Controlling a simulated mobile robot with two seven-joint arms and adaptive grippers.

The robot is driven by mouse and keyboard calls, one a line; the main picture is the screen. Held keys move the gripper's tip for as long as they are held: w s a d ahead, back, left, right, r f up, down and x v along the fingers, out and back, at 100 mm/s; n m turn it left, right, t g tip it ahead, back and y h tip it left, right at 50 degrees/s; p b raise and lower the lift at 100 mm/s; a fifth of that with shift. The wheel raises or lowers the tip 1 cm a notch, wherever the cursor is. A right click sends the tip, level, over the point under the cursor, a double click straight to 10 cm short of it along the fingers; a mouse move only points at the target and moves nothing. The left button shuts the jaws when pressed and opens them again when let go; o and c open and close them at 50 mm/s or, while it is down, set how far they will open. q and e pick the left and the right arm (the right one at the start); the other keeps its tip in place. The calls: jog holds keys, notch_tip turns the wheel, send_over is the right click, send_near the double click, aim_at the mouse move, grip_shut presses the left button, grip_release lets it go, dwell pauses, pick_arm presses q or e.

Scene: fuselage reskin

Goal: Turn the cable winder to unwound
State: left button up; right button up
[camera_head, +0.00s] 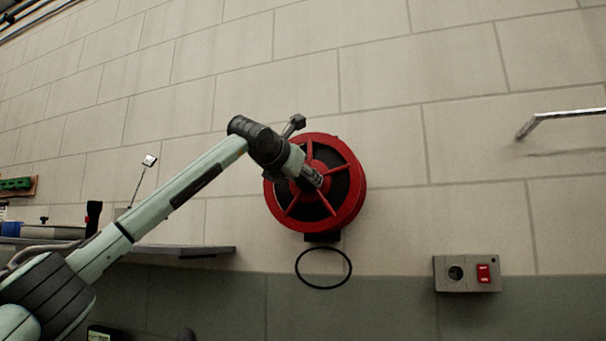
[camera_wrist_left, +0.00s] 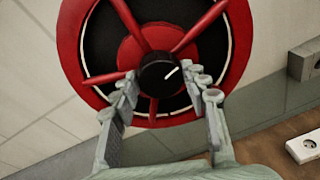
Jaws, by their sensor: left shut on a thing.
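The cable winder (camera_head: 351,199) is a red spoked reel with a dark inside, fixed to the wall in the middle of the head view. It also fills the top of the left wrist view (camera_wrist_left: 130,50). At its centre is a black round knob (camera_wrist_left: 157,72) with a white mark pointing to the upper right in that view. My left gripper (camera_head: 315,178) is at the hub, its fingers (camera_wrist_left: 166,86) shut on the knob from both sides. The gripper hides the knob in the head view. My right gripper is not in view.
A black cable loop (camera_head: 323,287) hangs under the winder. A grey wall box with a red switch (camera_head: 484,273) is at the lower right. A metal bar (camera_head: 560,116) sticks out at the upper right. A shelf (camera_head: 190,251) is at the left, below my arm.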

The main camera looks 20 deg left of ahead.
pick_arm(q)
jog(key=m, duration=1.1)
jog(key=m+t+y+p, duration=0.1)
jog(key=m, duration=1)
jog(key=m+t+p, duration=0.1)
jog(key=m, duration=0.9)
jog(key=shift+d+f+m+y, duration=0.2)
jog(key=shift+m+y, duration=0.1)
jog(key=shift+m, duration=0.1)
jog(key=m, duration=0.3)
jog(key=shift+m+h, duration=0.3)
jog(key=shift+h, duration=0.1)
jog(key=shift+a+m, duration=0.1)
jog(key=shift+m, duration=1.1)
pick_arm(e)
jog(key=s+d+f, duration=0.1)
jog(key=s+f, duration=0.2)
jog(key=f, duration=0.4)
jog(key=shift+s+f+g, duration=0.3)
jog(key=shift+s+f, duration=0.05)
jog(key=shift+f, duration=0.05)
pick_arm(q)
jog(key=o, duration=1.2)
jog(key=shift+c, duration=0.2)
